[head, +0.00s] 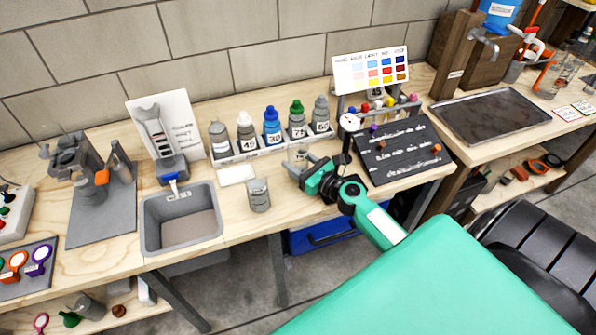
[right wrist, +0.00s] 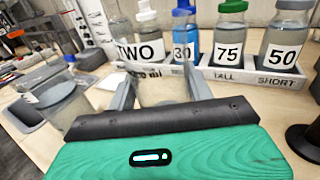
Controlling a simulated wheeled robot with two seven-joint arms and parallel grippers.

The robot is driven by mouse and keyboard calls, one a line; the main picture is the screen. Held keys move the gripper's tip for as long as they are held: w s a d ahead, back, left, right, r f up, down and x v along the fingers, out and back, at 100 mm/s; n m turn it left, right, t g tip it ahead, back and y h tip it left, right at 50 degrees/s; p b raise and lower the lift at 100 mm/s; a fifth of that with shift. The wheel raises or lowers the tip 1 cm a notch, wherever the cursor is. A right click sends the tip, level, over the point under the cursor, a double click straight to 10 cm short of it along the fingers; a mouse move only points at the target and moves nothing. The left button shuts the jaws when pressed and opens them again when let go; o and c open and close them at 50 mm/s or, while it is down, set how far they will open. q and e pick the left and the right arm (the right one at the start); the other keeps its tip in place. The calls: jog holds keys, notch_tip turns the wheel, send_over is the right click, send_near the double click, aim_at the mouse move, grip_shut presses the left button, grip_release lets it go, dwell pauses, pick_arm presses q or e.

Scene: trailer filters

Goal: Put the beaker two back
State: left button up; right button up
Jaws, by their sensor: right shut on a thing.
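My right gripper (head: 310,172) is shut on a clear beaker, just in front of the bottle rack (head: 245,155). In the right wrist view the beaker (right wrist: 160,92) sits between the two fingers (right wrist: 160,98). A label reading TWO (right wrist: 140,52) shows above it; I cannot tell whether it is on the beaker or on the white-capped bottle behind. In the head view the held beaker (head: 297,153) is small and partly hidden by the gripper. A second beaker (head: 258,195) stands on the bench front, left of the gripper. My left gripper is out of view.
Several capped bottles (head: 272,127) fill the rack. A white square pad (head: 237,175) lies left of the gripper, near a grey sink (head: 180,218). A black board (head: 400,150) with small parts is close on the right. A colour chart (head: 370,70) stands behind.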

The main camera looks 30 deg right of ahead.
jog(key=shift+f, duration=0.95)
jog(key=shift+f+b, duration=0.35)
jog(key=shift+f, duration=0.2)
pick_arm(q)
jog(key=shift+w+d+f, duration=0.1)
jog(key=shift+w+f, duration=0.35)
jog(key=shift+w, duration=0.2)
pick_arm(e)
jog(key=o, duration=1.2)
